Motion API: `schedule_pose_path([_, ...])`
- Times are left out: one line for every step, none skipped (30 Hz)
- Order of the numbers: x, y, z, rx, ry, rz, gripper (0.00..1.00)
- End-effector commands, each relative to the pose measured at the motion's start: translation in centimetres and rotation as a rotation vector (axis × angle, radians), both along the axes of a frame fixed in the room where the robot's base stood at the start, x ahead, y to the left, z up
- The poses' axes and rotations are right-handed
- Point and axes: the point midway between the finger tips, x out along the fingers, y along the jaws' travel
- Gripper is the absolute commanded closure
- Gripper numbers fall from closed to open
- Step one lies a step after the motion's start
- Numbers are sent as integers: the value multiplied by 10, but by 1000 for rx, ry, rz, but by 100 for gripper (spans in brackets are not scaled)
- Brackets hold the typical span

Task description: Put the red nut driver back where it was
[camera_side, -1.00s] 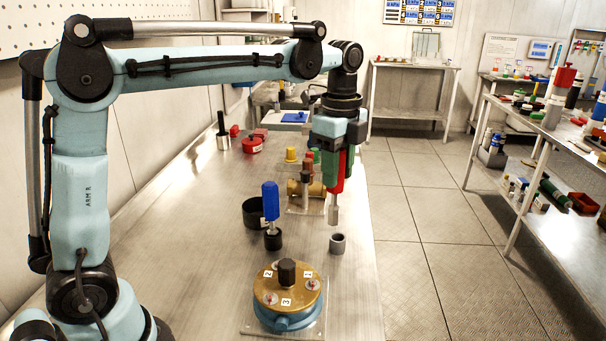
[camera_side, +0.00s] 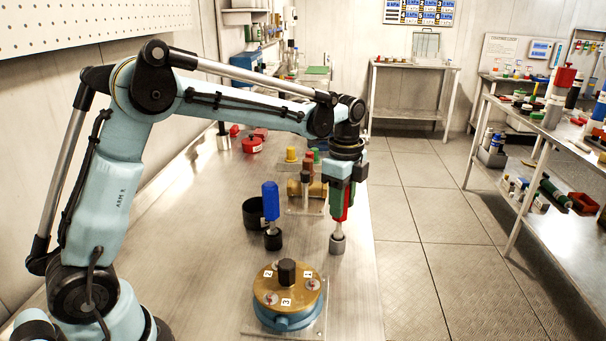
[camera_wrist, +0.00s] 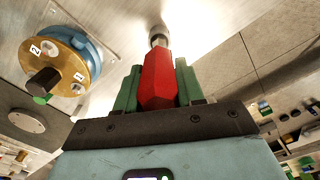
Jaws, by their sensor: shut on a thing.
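The red nut driver (camera_wrist: 157,82) is held upright between the green fingers of my gripper (camera_side: 341,205). In the side view its red handle (camera_side: 348,199) is mostly hidden by the fingers. Its metal shank goes down to the grey ring-shaped holder (camera_side: 337,244) on the bench, and its lower end appears to be inside the holder. In the wrist view the far end of the driver meets the holder (camera_wrist: 158,34). How deep it sits cannot be told.
A blue-handled driver (camera_side: 271,202) stands in a dark holder to the left. A brass-topped round housing (camera_side: 268,294) with numbered spots stands in front. A black cup (camera_side: 254,213) and a stand with coloured knobs (camera_side: 306,196) are behind. The bench's right edge is close.

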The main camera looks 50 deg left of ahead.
Motion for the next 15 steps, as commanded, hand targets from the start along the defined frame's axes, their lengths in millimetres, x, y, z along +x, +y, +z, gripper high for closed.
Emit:
schedule_pose_path([0, 0, -4, 0, 0, 0, 100])
schedule_pose_path([0, 0, -5, 0, 0, 0, 100])
schedule_pose_path([0, 0, -6, 0, 0, 0, 100])
schedule_pose_path([0, 0, -6, 0, 0, 0, 100])
schedule_pose_path([0, 0, -6, 0, 0, 0, 100])
schedule_pose_path([0, 0, -6, 0, 0, 0, 100])
schedule_pose_path([0, 0, -6, 0, 0, 0, 100])
schedule_pose_path([0, 0, -6, 0, 0, 0, 100])
schedule_pose_path([0, 0, -6, 0, 0, 0, 100])
schedule_pose_path([0, 0, -6, 0, 0, 0, 100])
schedule_pose_path([0, 0, -7, 0, 0, 0, 100])
schedule_pose_path([0, 0, -8, 0, 0, 0, 100])
schedule_pose_path([0, 0, -9, 0, 0, 0, 100])
schedule_pose_path([0, 0, -9, 0, 0, 0, 100])
schedule_pose_path([0, 0, -9, 0, 0, 0, 56])
